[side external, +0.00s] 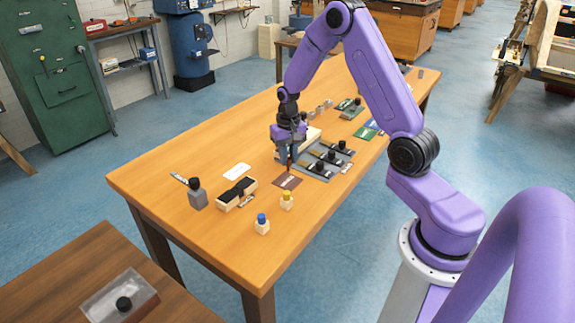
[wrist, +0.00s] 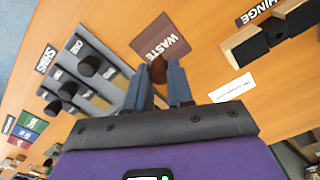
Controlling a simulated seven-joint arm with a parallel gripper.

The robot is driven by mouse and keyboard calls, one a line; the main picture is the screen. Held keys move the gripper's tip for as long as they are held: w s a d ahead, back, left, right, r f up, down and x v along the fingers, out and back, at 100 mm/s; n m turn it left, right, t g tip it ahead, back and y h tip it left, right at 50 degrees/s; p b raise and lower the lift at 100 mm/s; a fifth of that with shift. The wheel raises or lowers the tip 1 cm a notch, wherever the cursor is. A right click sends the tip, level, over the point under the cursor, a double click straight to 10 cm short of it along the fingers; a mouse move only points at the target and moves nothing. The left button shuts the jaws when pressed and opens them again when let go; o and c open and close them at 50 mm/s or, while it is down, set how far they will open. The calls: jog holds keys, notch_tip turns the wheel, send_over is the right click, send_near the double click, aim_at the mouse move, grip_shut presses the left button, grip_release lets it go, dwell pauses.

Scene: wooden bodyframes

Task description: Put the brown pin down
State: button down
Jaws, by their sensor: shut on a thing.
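My gripper (side external: 288,155) points down over the middle of the table, just behind the dark red mat. In the wrist view my gripper (wrist: 160,80) is shut on the brown pin (wrist: 157,68), a small dark brown piece between the fingertips. In the wrist view the pin overlaps the lower edge of the dark red mat (wrist: 165,32) marked WASTE. That mat also shows in the side view (side external: 286,182), in front of the grey tray. The pin's lower end is hard to make out, so I cannot tell whether it touches anything.
A grey tray (wrist: 75,47) with several black knobs lies beside the WASTE mat. A wooden block with black inserts (side external: 236,195), a white label (side external: 237,171), a blue-topped piece (side external: 262,224) and a yellow-topped piece (side external: 287,200) stand nearby.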

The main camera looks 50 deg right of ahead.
jog(key=shift+w+f, duration=0.15)
jog(key=shift+f, duration=1.6)
jog(key=shift+f, duration=0.1)
jog(key=c, duration=1)
grip_release()
